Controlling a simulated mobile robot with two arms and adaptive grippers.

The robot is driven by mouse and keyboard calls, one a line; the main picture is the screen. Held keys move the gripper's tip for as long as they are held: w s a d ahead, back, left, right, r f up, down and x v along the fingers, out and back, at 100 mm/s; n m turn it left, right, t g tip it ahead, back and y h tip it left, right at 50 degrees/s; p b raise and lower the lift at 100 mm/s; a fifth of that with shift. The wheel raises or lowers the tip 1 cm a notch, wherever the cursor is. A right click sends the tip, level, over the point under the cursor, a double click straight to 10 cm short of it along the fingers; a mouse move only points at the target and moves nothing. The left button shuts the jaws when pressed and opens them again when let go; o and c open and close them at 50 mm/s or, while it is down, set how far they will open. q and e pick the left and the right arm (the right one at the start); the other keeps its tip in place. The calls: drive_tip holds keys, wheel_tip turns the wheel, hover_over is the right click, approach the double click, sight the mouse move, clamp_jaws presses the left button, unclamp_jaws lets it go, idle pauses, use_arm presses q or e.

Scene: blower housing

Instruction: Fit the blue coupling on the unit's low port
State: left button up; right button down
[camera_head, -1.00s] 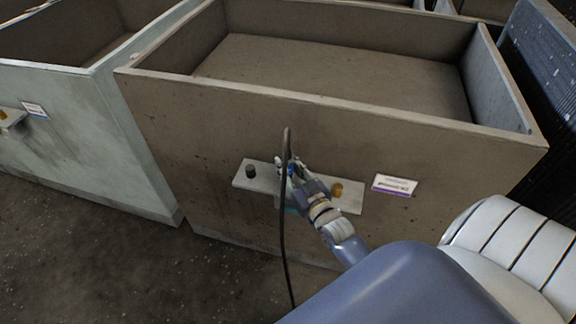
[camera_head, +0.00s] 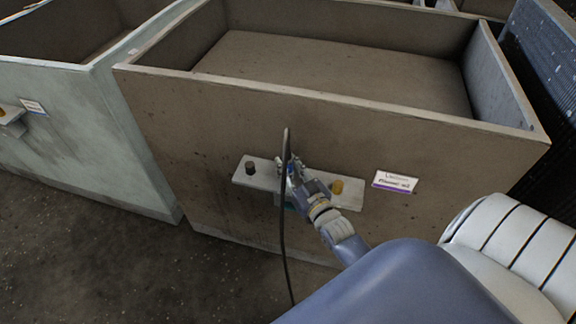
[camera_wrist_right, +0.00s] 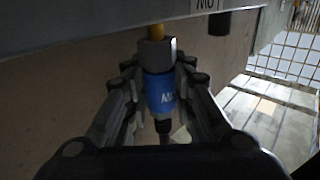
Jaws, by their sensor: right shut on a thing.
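My right gripper (camera_head: 292,172) is at the middle of the pale port plate (camera_head: 262,181) on the front of the brown unit. In the right wrist view, my right gripper (camera_wrist_right: 160,88) is shut on the blue coupling (camera_wrist_right: 160,92), one finger on each side. The coupling has a grey metal collar (camera_wrist_right: 156,54) at its upper end. A dark hose (camera_head: 283,230) loops beside the gripper. My left gripper is not in view.
The plate carries a black fitting (camera_head: 250,168) at left and a yellow fitting (camera_head: 337,187) at right. A white label (camera_head: 395,181) is right of the plate. A pale green bin (camera_head: 85,130) stands at left. Dark floor (camera_head: 90,250) is clear in front.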

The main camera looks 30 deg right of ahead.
drive_tip(key=shift+f+b, duration=0.55)
drive_tip(key=shift+f, duration=0.3)
drive_tip(key=c, duration=1.3)
unclamp_jaws()
drive_tip(key=shift+s, duration=0.1)
drive_tip(key=s, duration=0.8)
drive_tip(key=s+a, duration=0.1)
drive_tip(key=s, duration=0.2)
drive_tip(key=shift+s, duration=0.4)
